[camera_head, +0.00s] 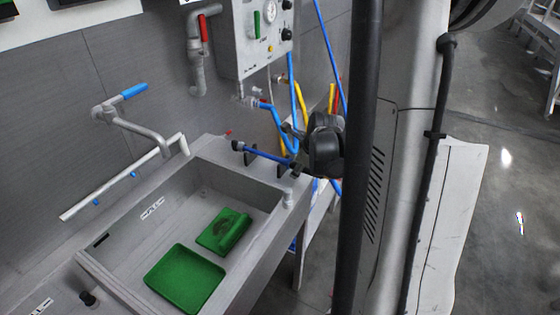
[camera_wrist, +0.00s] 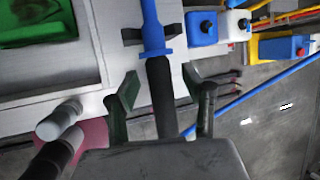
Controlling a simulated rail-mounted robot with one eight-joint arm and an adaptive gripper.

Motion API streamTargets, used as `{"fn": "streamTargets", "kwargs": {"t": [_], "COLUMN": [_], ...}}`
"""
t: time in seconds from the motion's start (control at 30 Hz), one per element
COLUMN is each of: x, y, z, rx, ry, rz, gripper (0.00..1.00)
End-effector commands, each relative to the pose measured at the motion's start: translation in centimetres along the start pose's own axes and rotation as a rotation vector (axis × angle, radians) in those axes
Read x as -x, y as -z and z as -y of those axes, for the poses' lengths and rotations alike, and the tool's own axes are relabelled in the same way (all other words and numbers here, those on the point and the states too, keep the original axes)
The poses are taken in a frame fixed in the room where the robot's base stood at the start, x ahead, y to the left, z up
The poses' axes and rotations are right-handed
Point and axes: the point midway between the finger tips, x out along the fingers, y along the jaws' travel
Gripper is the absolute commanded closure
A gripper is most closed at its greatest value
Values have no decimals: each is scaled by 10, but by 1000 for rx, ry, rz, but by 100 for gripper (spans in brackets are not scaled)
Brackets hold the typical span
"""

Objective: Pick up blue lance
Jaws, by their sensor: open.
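The blue lance (camera_head: 265,155) lies across dark brackets on the right rim of the sink, its black-handled end toward my gripper (camera_head: 299,151). In the wrist view the blue shaft of the lance (camera_wrist: 153,32) is at top centre, and its black handle runs down between the fingers of my gripper (camera_wrist: 164,86). The fingers are open, one on each side of the handle, with gaps visible on both sides. The end of the handle is hidden behind the gripper body.
The sink (camera_head: 128,287) holds a green tray (camera_head: 185,279) and a green block-like item (camera_head: 222,231). A control box (camera_head: 262,35) and blue hoses are on the wall behind. Blue and white containers (camera_wrist: 202,28) stand beyond the rim, beside the lance. A grey fitting (camera_wrist: 60,118) is at left.

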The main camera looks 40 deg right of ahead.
Motion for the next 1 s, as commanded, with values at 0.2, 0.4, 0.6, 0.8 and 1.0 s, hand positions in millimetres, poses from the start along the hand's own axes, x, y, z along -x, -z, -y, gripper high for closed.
{"fn": "streamTargets", "kwargs": {"t": [0.2, 0.4, 0.6, 0.8, 1.0], "x": [0, 0, 0, 4, 16], "y": [0, 0, 0, -1, -6], "z": [0, 0, 0, 1, 5], "rx": [0, 0, 0, 0, 0], "ry": [0, 0, 0, 0, 0], "rz": [0, 0, 0, 0, 0], "gripper": [69, 89, 89, 89, 89]}}
